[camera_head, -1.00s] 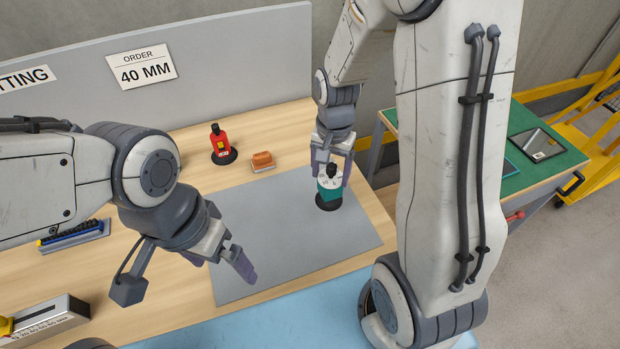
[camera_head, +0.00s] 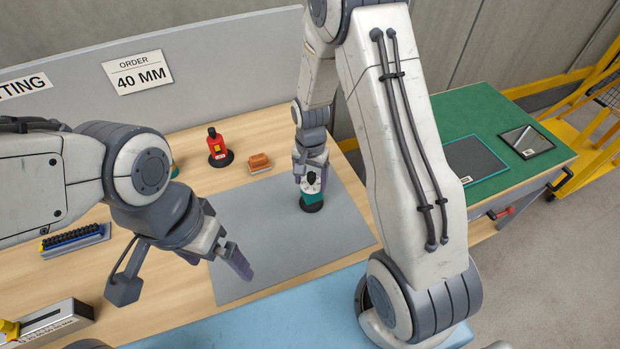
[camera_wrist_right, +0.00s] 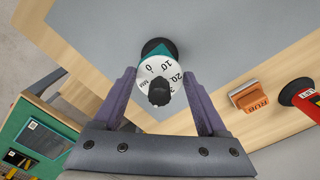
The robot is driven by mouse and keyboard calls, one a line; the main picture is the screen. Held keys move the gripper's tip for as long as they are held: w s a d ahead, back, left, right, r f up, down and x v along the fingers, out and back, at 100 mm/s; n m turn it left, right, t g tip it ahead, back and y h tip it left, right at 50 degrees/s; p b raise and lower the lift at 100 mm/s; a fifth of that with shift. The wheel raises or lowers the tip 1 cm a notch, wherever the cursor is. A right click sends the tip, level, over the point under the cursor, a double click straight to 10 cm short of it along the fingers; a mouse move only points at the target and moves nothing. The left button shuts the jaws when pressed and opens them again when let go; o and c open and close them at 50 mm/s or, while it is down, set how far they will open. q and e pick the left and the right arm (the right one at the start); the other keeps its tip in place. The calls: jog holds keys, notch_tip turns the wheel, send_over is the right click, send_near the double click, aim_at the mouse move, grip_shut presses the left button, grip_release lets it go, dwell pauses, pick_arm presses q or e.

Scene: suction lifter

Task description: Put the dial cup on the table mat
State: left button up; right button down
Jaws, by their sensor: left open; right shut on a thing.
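The dial cup (camera_head: 314,194) has a teal body, a black round base and a white dial with a black knob. It stands upright over the right part of the grey table mat (camera_head: 262,252); I cannot tell whether its base touches the mat. My right gripper (camera_head: 311,183) is shut on the dial cup from above. In the right wrist view the dial cup (camera_wrist_right: 150,68) shows between the fingers of my right gripper (camera_wrist_right: 158,80), dial facing the camera. My left gripper (camera_head: 220,262) is open and empty above the mat's left edge.
A blue-black rack (camera_head: 75,240) and a grey slotted box (camera_head: 50,322) are at left. A green side table (camera_head: 500,115) carries flat panels. The mat's middle is clear.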

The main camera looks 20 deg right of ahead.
jog(key=shift+f, duration=0.15)
grip_release()
jog(key=shift+r, duration=0.4)
notch_tip(320, 180, up, 12)
jog(key=b, duration=0.2)
jog(key=shift+f, duration=0.2)
